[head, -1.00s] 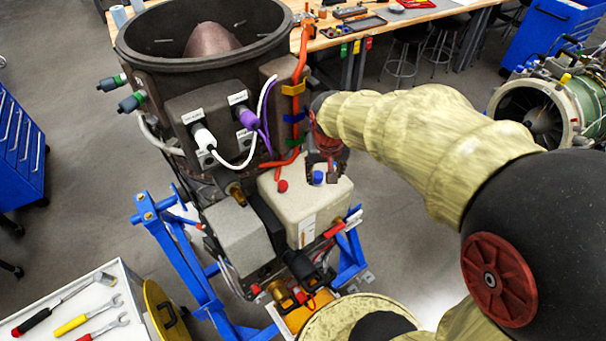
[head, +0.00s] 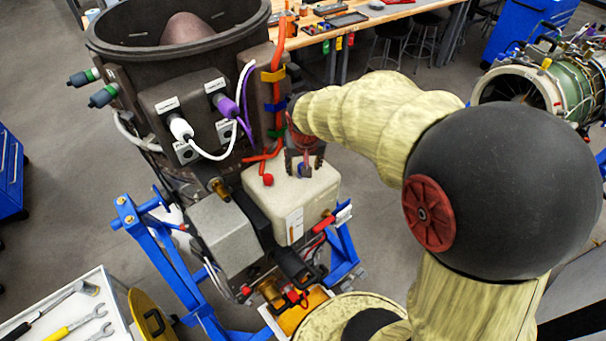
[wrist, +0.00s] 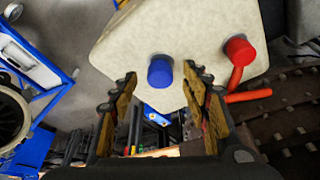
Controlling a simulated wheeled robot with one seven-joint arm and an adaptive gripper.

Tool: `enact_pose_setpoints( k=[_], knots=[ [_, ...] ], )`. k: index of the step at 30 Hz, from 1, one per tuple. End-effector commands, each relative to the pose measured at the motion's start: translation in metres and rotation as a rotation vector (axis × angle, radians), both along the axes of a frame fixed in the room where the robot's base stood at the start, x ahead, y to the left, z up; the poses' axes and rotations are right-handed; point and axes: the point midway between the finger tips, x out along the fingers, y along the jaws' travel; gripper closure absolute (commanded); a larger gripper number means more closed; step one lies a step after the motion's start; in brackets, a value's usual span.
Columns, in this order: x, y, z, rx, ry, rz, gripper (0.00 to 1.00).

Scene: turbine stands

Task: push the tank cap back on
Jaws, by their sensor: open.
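The pale tank (head: 322,190) sits on the engine stand. A blue cap (head: 304,171) is on its top, partly hidden by my gripper (head: 304,163) in the head view. The wrist view shows the blue cap (wrist: 160,71) on the pale tank top (wrist: 125,45), with my gripper (wrist: 160,77) open and its two fingers apart on either side. The fingers appear empty; I cannot tell whether they touch the cap. How fully the cap is seated cannot be told.
A red cap (head: 267,180) with a red hose stands beside the blue cap; it shows in the wrist view (wrist: 238,51). The dark engine casing (head: 150,95) rises behind the tank. A blue stand (head: 150,245) and tool cart (head: 65,310) are at left.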

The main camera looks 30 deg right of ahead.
Motion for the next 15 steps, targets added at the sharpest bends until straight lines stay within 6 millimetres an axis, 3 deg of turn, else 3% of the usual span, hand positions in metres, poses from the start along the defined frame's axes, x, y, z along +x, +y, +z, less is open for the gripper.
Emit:
enact_pose_setpoints(
  k=[1,4,15],
  knots=[
    [0.0019,-0.0011,-0.0101,0.000,0.001,0.000,0.53],
    [0.0048,-0.0026,-0.0161,0.000,-0.001,0.000,0.53],
    [0.0064,-0.0033,-0.0178,0.000,-0.001,0.000,0.53]
  ],
)
